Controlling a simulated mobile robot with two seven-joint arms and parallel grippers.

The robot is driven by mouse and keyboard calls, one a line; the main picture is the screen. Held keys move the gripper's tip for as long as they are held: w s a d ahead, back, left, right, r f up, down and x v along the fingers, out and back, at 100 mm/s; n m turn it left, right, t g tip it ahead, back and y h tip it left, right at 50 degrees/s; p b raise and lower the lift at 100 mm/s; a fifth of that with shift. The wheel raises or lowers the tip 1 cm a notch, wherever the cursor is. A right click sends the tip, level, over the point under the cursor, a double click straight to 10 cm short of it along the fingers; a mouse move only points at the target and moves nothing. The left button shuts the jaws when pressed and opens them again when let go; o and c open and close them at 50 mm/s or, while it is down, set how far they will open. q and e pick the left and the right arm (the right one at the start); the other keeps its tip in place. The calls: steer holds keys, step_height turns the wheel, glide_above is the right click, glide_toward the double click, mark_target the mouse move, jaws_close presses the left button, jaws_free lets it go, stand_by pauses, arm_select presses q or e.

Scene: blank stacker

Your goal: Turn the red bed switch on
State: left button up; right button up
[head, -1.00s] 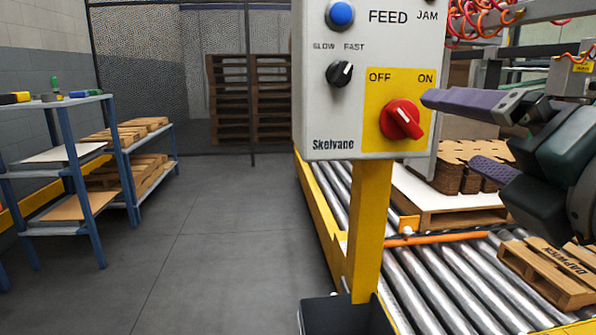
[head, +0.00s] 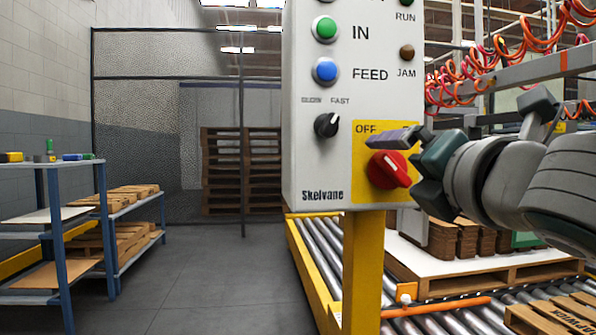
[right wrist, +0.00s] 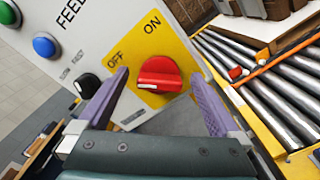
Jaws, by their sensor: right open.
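The red bed switch (head: 388,170) is a rotary knob on a yellow patch (head: 366,136) of the grey control box. In the right wrist view, the red knob (right wrist: 158,76) sits below the OFF and ON labels, with a small white mark on its face. My right gripper (head: 392,150) is open at the knob. In the right wrist view its two purple fingers stand on either side of the knob, with a gap on each side. In the head view the gripper hides the ON label. My left gripper is not in view.
The control box (head: 318,130) also bears a green IN button (head: 325,28), a blue FEED button (head: 325,71) and a black SLOW/FAST knob (head: 327,125). It stands on a yellow post (head: 363,270) beside a roller conveyor (head: 321,257) with pallets. Open floor lies left.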

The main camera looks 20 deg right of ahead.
steer(key=shift+c, duration=0.2)
steer(key=c, duration=1.3)
steer(key=shift+c, duration=0.2)
